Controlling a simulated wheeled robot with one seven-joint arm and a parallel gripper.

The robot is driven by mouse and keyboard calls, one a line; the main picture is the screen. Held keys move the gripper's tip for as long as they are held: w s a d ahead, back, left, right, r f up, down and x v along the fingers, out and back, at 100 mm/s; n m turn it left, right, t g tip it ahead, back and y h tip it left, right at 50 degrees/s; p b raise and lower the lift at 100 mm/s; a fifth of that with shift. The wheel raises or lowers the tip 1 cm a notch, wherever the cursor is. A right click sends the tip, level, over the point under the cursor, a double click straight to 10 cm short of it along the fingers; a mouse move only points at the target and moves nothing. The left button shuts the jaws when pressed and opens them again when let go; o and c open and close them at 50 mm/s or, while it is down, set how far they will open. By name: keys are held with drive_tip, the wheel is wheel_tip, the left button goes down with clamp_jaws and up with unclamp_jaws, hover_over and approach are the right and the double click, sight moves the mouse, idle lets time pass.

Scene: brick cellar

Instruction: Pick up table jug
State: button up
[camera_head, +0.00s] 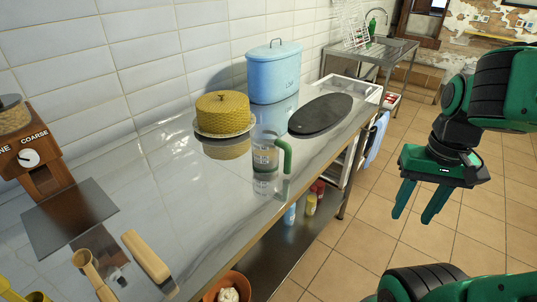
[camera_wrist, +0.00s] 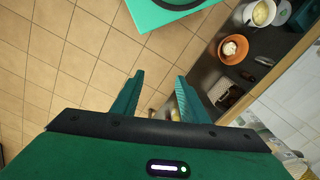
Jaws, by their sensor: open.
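The jug (camera_head: 265,152) is a clear glass vessel with a green handle on its right side. It stands upright on the glossy table (camera_head: 150,165) near the front edge in the head view. My gripper (camera_head: 419,216) is to the right of the table, over the floor, apart from the jug. Its two green fingers point down and are spread with nothing between them. In the wrist view the open fingers (camera_wrist: 155,92) are over floor tiles, and I cannot make out the jug there.
A yellow woven-looking dome (camera_head: 223,112) on a plate, a blue lidded bin (camera_head: 273,72) and a dark oval board (camera_head: 320,114) stand behind the jug. A wooden grinder (camera_head: 40,165) is at left. Bottles (camera_head: 311,203) and an orange bowl (camera_head: 228,285) sit on the lower shelf.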

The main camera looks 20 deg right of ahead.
drive_tip(key=w+a+n+t, duration=0.2)
drive_tip(key=w+a, duration=0.2)
drive_tip(key=w, duration=0.4)
drive_tip(key=m+t+h, duration=0.1)
drive_tip(key=m+h, duration=0.2)
drive_tip(key=m, duration=0.2)
approach(287, 163)
drive_tip(key=x, duration=1.1)
drive_tip(key=shift+w+d, duration=0.15)
drive_tip(key=shift+w, duration=0.3)
clamp_jaws()
